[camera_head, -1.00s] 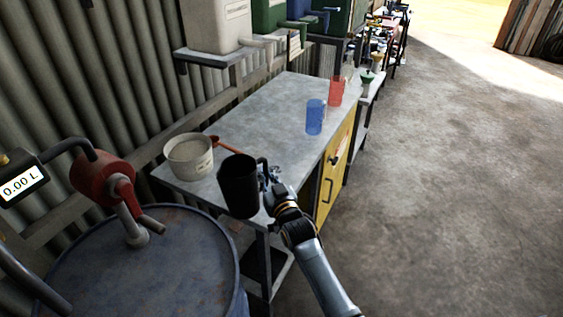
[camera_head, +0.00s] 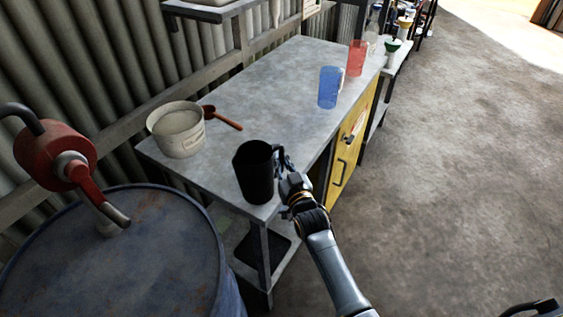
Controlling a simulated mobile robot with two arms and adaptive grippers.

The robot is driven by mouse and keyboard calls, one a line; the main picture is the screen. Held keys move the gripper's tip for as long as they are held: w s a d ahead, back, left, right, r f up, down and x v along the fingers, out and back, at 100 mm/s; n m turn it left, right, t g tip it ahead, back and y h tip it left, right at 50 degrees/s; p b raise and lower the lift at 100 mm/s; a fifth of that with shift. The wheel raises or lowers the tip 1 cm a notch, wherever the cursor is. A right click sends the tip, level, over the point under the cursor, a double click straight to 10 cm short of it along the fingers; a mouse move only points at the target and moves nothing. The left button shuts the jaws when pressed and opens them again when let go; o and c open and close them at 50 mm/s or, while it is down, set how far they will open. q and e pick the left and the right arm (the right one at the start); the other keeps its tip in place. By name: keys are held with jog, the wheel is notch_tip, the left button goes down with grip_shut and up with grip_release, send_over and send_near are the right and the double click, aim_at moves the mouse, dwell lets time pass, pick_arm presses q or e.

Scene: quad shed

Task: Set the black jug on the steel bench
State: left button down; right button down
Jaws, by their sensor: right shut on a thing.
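The black jug (camera_head: 255,172) is upright at the near corner of the steel bench (camera_head: 258,92). My right gripper (camera_head: 284,172) is shut on the jug's handle, on the jug's right side. The jug's base appears within the outline of the bench top, close to the front edge. I cannot tell whether the base touches the surface or hangs just above it. My left gripper is not in view.
A pale tub (camera_head: 178,134) and a red-brown scoop (camera_head: 224,118) are on the bench, left of the jug. A blue jug (camera_head: 328,88) and a red jug (camera_head: 356,58) stand farther back. A blue drum (camera_head: 120,262) with a red pump (camera_head: 58,158) is at near left. The bench middle is clear.

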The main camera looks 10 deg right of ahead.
jog(key=shift+r, duration=0.1)
jog(key=shift+s+a, duration=0.1)
jog(key=c, duration=1.4)
grip_release()
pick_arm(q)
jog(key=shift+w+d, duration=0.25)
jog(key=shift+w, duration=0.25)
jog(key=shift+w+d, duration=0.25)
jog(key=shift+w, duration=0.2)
